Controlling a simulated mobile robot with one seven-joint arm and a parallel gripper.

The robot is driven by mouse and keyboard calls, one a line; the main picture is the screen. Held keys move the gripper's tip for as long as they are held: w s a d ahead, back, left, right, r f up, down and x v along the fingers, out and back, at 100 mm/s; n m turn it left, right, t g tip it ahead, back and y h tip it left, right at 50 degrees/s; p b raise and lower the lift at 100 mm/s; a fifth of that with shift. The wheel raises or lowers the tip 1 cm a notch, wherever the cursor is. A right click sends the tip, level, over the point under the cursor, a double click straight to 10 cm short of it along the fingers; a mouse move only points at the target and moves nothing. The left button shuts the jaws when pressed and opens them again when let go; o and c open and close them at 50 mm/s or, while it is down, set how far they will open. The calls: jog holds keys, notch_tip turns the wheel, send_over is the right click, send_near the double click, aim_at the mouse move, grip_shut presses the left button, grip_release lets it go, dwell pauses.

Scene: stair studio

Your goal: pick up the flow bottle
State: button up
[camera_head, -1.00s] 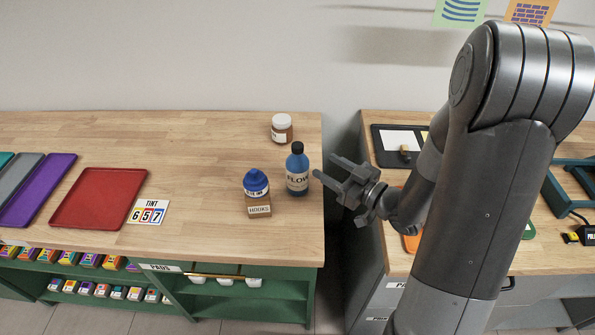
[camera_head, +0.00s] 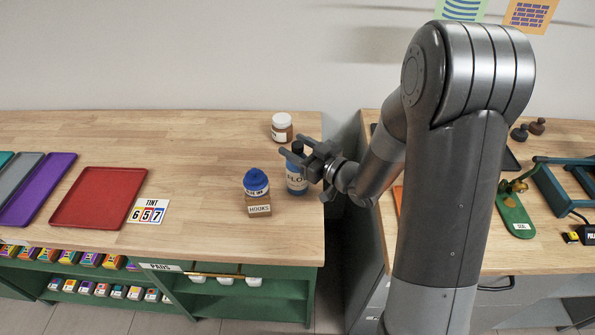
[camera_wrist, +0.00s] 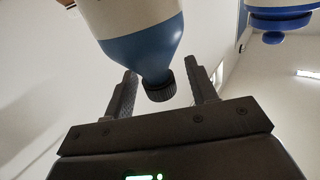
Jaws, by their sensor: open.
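The flow bottle (camera_head: 296,181) is blue with a pale label and a dark cap, and stands upright near the right end of the left wooden bench. My gripper (camera_head: 291,147) is open at its neck, with the fingers pointing left in the head view and one on each side of the cap. In the wrist view the bottle (camera_wrist: 140,45) appears inverted, its black cap between the two open fingers (camera_wrist: 160,92). There is a gap between each finger and the cap. The gripper hides part of the bottle's upper right side.
A blue ink bottle (camera_head: 256,181) stands close left, behind a box labelled hooks (camera_head: 258,206). A white-lidded jar (camera_head: 282,127) stands behind. A red tray (camera_head: 97,199) and tint card (camera_head: 147,211) lie further left. A gap separates the right bench (camera_head: 545,255).

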jog(key=shift+c, duration=0.4)
grip_shut()
dwell(0.4)
